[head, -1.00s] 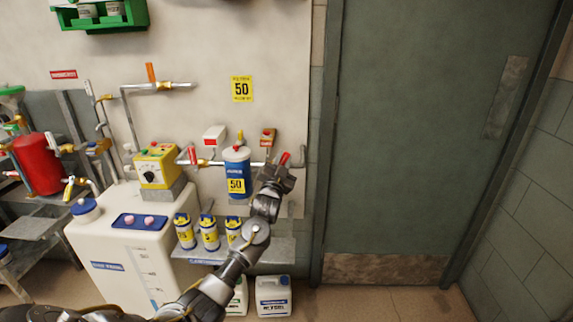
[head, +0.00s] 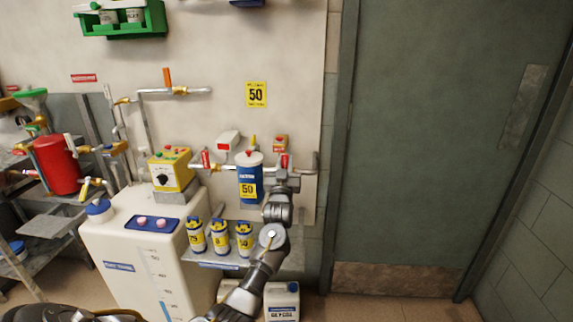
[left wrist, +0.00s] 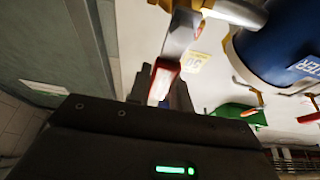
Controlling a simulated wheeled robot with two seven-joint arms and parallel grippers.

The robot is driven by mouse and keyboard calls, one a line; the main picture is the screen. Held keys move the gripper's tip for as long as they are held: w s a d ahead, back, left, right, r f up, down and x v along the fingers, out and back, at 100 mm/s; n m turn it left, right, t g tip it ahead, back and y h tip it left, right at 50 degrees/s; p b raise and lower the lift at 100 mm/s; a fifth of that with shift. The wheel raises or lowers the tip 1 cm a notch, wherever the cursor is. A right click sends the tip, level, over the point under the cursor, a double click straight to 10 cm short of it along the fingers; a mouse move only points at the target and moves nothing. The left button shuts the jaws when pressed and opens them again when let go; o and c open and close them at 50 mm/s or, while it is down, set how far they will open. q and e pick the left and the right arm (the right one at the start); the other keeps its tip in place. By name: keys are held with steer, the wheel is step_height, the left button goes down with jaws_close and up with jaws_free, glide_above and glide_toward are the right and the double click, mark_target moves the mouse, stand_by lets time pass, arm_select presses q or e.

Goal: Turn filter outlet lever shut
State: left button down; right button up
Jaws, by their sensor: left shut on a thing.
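The filter (head: 249,188) is a blue cylinder with a yellow "50" label, on the wall pipe in the head view. The red-handled outlet lever (head: 284,161) is on the pipe just right of it and looks about upright. My left gripper (head: 284,174) is at this lever, shut on its handle. In the left wrist view the lever's red end (left wrist: 163,80) sits between the fingers (left wrist: 160,95), and its pale shank runs up to a brass fitting. The fingers hide part of the handle. My right gripper is not in view.
Another red lever (head: 205,159) is left of the filter. A yellow control box (head: 171,172) stands further left above a white tank (head: 125,240). Several blue-and-yellow canisters (head: 220,238) stand on a shelf below. A grey-green door (head: 435,150) is at right.

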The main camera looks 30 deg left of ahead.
arm_select(q)
steer(key=shift+f, duration=0.1)
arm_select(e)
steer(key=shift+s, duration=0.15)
arm_select(q)
steer(key=c, duration=1.3)
jaws_free()
steer(key=shift+o, duration=0.2)
steer(key=v, duration=1)
steer(key=shift+s+d+b, duration=0.2)
steer(key=shift+s+b, duration=0.15)
steer(key=shift+s, duration=0.05)
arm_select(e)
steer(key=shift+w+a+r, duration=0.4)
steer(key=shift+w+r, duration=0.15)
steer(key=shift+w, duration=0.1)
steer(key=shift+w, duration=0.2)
